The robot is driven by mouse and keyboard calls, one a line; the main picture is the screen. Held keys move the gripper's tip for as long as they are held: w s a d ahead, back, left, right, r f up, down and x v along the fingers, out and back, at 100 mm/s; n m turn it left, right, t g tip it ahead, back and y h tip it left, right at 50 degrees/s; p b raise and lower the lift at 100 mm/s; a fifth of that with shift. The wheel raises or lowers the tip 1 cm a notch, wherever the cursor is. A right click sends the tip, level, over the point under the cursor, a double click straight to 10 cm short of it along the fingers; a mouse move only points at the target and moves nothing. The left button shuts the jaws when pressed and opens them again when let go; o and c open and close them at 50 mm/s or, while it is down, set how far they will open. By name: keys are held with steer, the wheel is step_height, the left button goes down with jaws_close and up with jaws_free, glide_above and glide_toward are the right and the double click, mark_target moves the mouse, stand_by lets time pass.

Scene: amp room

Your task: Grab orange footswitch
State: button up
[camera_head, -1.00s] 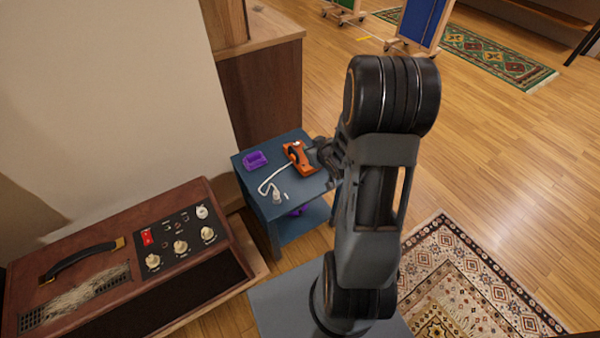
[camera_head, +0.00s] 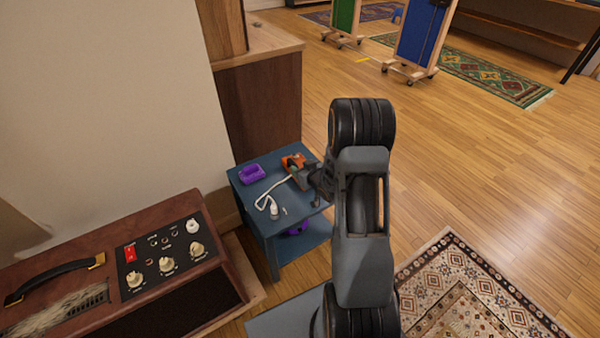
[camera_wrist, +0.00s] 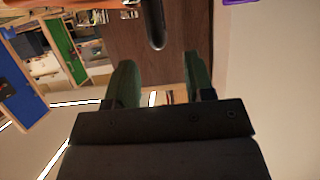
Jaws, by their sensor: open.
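The orange footswitch (camera_head: 293,161) lies on the small blue table, with a white cable running from its near side. My gripper (camera_head: 304,178) is at the footswitch's near right side and hides part of it. In the wrist view, the two green-tinted fingers of my gripper (camera_wrist: 160,78) are spread with nothing between them. An orange strip, likely the footswitch (camera_wrist: 72,9), crosses the top left there. A dark rounded bar hangs from the top edge ahead of the fingers; I cannot tell what it belongs to. Contact with the footswitch cannot be made out.
A brown amplifier (camera_head: 110,290) stands at the lower left. A wooden cabinet (camera_head: 262,105) is behind the table.

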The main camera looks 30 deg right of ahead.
mark_target(296, 164)
steer(key=b+x, duration=0.2)
steer(key=x, duration=0.2)
steer(key=shift+f, duration=0.2)
steer(key=shift+w+a, duration=0.1)
steer(key=shift+w, duration=0.4)
steer(key=shift+c, duration=0.3)
jaws_close()
stand_by(0.4)
